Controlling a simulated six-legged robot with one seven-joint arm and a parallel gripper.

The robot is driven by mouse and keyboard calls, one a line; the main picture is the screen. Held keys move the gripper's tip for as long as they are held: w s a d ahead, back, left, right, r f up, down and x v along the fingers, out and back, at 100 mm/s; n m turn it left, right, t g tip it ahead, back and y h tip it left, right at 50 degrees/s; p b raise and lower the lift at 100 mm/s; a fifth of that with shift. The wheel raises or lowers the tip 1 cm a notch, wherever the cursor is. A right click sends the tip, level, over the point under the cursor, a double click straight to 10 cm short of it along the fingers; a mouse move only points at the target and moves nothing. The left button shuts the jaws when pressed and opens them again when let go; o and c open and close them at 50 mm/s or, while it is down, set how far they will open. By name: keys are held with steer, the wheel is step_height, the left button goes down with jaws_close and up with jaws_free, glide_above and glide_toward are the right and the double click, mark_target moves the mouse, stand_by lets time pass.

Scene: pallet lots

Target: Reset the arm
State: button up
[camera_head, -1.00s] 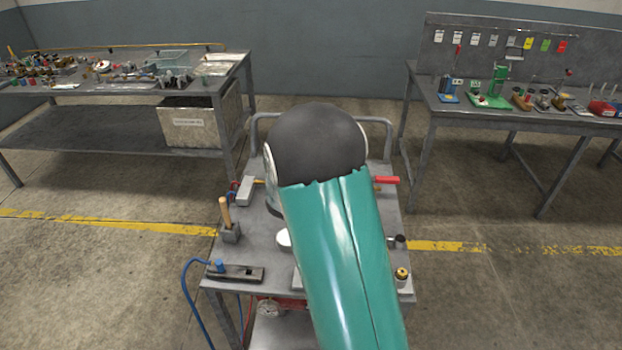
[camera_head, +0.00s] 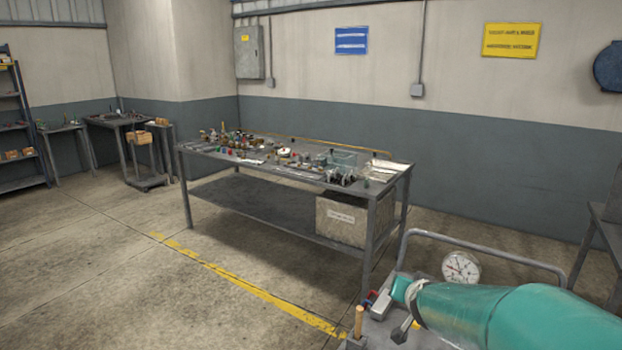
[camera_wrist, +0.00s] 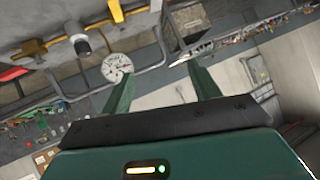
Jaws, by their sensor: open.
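My teal arm (camera_head: 520,315) reaches in from the lower right of the head view, low over the cart. I cannot clearly make out my gripper there. In the wrist view my gripper (camera_wrist: 162,84) shows two green fingers spread apart with nothing between them. The wrist view is tilted. A round white dial gauge (camera_wrist: 117,67) appears beyond the left finger, apart from it. The gauge also shows in the head view (camera_head: 461,267) near the cart's back rail.
The grey cart (camera_head: 385,330) has a raised rail (camera_head: 490,248) and a wooden-handled tool (camera_head: 359,322). A long grey workbench (camera_head: 395,181) covered in small parts stands behind, with a labelled box (camera_head: 343,220) on its lower shelf. Floor at left is clear.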

steer(key=s+a+r+n+g+y, duration=0.1)
steer(key=s+a+r+n+y, duration=0.15)
steer(key=s, duration=0.35)
steer(key=s+a+r+n+g+y, duration=0.1)
steer(key=s+a+r, duration=0.1)
steer(key=s+a, duration=0.25)
steer(key=s+n+g+h, duration=0.1)
steer(key=s+g, duration=0.2)
steer(key=s, duration=1.4)
steer(key=shift+s+f, duration=0.3)
steer(key=shift+s, duration=0.05)
steer(key=shift+w+h, duration=0.15)
steer(key=shift+h, duration=0.1)
stand_by(2.3)
